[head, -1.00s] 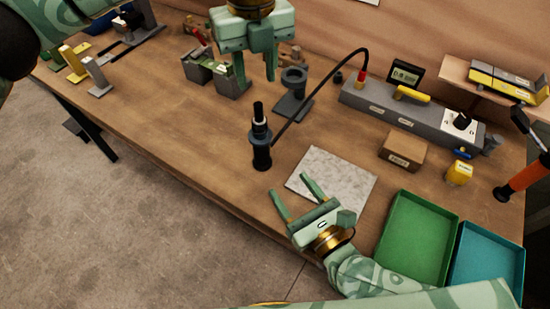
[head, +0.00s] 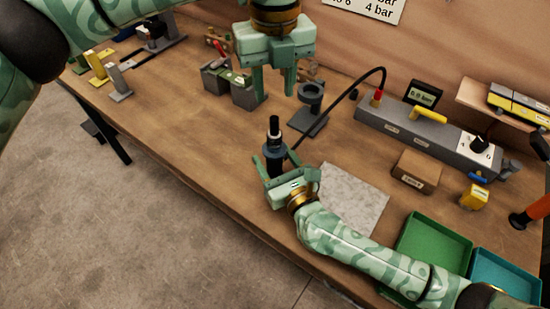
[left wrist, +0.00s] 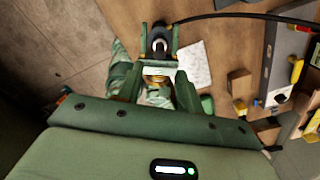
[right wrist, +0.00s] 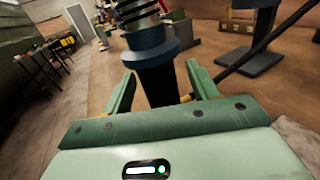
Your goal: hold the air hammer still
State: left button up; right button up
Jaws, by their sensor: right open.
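The air hammer (head: 273,146) stands upright on the wooden bench, dark with a blue-grey collar and a black hose to its right. It also shows in the right wrist view (right wrist: 149,48) and from above in the left wrist view (left wrist: 160,42). My right gripper (head: 275,166) is open, low around the hammer's body, with one finger on each side. In the right wrist view (right wrist: 158,90) a gap shows between the right finger and the body. My left gripper (head: 272,94) hangs above and behind the hammer, empty, its fingers apart.
A black stand (head: 310,112) is behind the hammer. A grey mottled plate (head: 350,200) lies to its right. The hose runs to a grey air unit (head: 405,131). A cardboard box (head: 417,171), a green tray (head: 432,245) and a teal tray (head: 505,274) are further right.

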aim_at(274, 118)
grip_shut()
pick_arm(q)
jog(key=shift+c, duration=0.7)
jog(key=shift+r+n, duration=0.15)
jog(key=shift+n, duration=0.45)
jog(key=shift+f, duration=4.55)
jog(key=shift+c, duration=0.3)
grip_shut()
